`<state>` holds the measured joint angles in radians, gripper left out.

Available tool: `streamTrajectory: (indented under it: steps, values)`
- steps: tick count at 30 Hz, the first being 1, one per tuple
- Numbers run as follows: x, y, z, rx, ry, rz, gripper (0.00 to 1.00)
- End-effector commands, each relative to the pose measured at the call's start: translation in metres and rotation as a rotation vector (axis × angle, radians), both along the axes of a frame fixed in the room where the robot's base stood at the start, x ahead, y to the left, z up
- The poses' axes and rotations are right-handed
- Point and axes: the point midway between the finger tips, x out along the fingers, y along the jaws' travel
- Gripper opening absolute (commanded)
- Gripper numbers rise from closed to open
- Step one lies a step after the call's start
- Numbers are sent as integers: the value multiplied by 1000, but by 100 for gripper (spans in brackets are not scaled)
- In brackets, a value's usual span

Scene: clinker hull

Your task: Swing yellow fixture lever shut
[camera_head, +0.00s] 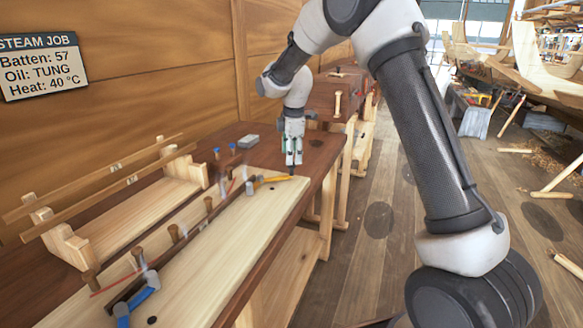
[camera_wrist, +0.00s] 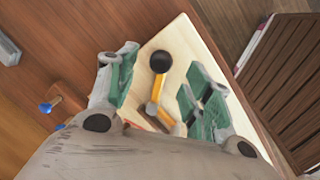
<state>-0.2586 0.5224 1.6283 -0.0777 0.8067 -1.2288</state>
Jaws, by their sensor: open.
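The yellow fixture lever (camera_head: 273,180) lies at the far end of the pale wooden board (camera_head: 228,250), on a grey pivot mount. In the wrist view the yellow lever (camera_wrist: 154,96) ends in a round black knob (camera_wrist: 160,61). My gripper (camera_head: 291,168) points down over the knob end of the lever. In the wrist view my gripper (camera_wrist: 165,84) is open, with one green finger on each side of the lever and a gap on both sides.
A blue lever (camera_head: 138,300) sits at the board's near end. Several wooden pegs and a dark batten (camera_head: 170,250) run along the board. A wooden rack (camera_head: 120,200) holds strips at left. A grey block (camera_head: 248,141) and blue-topped pegs (camera_head: 232,149) stand behind.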

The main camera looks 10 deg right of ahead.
Motion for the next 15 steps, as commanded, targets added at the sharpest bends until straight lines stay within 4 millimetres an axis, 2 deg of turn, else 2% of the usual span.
streamTrajectory:
  steps: [3, 9, 15]
  values:
    - [3, -1, -22, 0, 3, -2, 51]
    - [9, -1, -50, 0, 2, -4, 51]
    - [11, -2, -58, 0, 1, -4, 51]
